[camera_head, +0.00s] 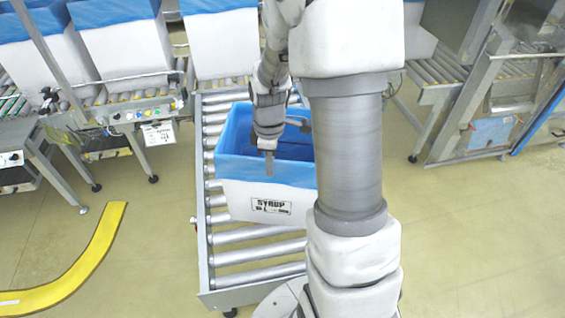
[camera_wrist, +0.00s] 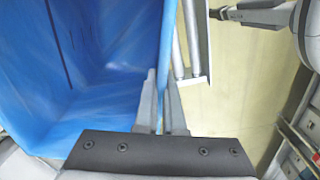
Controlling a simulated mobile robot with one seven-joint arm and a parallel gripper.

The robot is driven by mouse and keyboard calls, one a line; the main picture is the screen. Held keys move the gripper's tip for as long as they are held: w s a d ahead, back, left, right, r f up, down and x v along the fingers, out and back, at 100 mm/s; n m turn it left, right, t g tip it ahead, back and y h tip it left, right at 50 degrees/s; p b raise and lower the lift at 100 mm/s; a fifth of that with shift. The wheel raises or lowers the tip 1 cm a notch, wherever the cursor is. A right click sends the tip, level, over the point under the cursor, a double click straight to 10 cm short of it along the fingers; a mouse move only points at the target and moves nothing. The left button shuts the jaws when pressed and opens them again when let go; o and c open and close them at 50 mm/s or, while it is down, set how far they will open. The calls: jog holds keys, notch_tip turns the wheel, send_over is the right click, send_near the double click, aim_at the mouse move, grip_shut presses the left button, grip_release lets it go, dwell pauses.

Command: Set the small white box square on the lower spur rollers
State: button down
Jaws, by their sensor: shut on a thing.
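The small white box (camera_head: 236,200) has a blue liner (camera_head: 240,116) folded over its rim and a "SYRUP" label on its near side. It is upright over the spur rollers (camera_head: 256,254), turned slightly against their line. I cannot tell whether its base touches them. My gripper (camera_head: 268,164) points down at the near wall and is shut on the lined rim. In the wrist view my gripper (camera_wrist: 163,82) has one finger inside the blue liner (camera_wrist: 105,75) and one outside. My arm hides the box's right part.
Larger white boxes with blue liners (camera_head: 122,45) stand on the conveyor behind. A control panel (camera_head: 142,114) is left of the spur. A metal frame (camera_head: 480,95) stands at right. A yellow floor strip (camera_head: 82,258) lies at left. Near rollers are bare.

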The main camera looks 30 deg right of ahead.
aim_at(283, 180)
jog(key=d+n, duration=0.1)
jog(key=s+d+n, duration=0.1)
jog(key=n, duration=0.1)
jog(key=shift+s+d+r+n, duration=0.15)
jog(key=shift+d+r+n, duration=0.15)
jog(key=shift+d+n, duration=0.1)
notch_tip(283, 180, down, 8)
jog(key=b, duration=0.6)
jog(key=shift+f+b, duration=0.15)
jog(key=shift+b, duration=0.25)
jog(key=shift+c, duration=2.3)
grip_release()
notch_tip(283, 180, up, 12)
jog(key=p, duration=0.9)
jog(key=shift+p, duration=0.3)
